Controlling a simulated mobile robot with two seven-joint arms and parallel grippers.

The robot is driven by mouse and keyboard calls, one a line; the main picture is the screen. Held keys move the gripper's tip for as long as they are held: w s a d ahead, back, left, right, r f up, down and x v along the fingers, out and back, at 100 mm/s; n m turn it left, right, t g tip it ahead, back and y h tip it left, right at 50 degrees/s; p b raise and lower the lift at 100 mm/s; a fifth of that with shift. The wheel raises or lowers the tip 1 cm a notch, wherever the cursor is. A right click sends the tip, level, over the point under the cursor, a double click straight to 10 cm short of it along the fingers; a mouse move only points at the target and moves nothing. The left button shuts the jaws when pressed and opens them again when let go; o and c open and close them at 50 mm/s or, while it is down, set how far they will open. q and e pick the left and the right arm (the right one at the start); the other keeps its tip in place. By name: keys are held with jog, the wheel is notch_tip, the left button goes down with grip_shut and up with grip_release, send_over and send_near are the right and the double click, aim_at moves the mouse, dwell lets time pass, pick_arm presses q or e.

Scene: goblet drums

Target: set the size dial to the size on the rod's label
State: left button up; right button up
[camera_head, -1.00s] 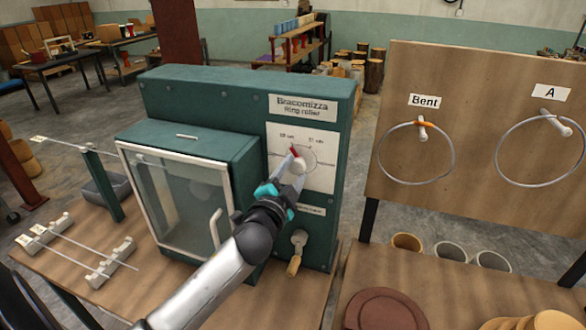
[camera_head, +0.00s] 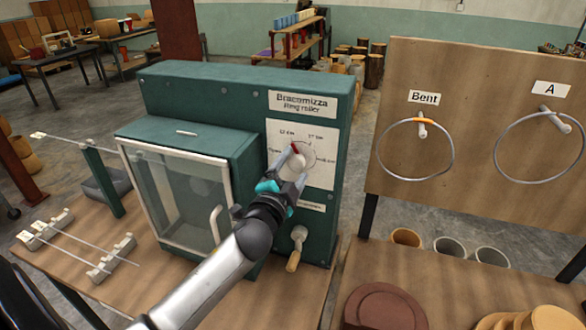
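The green ring roller (camera_head: 250,90) stands on a wooden table. Its white size dial (camera_head: 298,158) with a red pointer sits on a white scale plate (camera_head: 322,170). The pointer tilts up and left; the scale print is too small to read surely. My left gripper (camera_head: 295,168) is at the dial, its fingers about the knob and seemingly shut on it, hiding part of it. A thin rod (camera_head: 70,142) rests on a green post at left, with a small pale label (camera_head: 38,135) I cannot read. My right gripper is not in view.
More rods (camera_head: 75,243) lie on white rests at front left. A crank handle (camera_head: 295,250) hangs below the dial. At right a wooden board (camera_head: 480,80) holds rings on pegs marked "Bent" and "A". Cups (camera_head: 405,237) and brown discs (camera_head: 385,308) are below it.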

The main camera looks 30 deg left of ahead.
pick_arm(q)
jog(key=shift+s, duration=0.1)
jog(key=shift+b+v, duration=1.15)
jog(key=shift+v, duration=6.4)
jog(key=shift+d, duration=0.15)
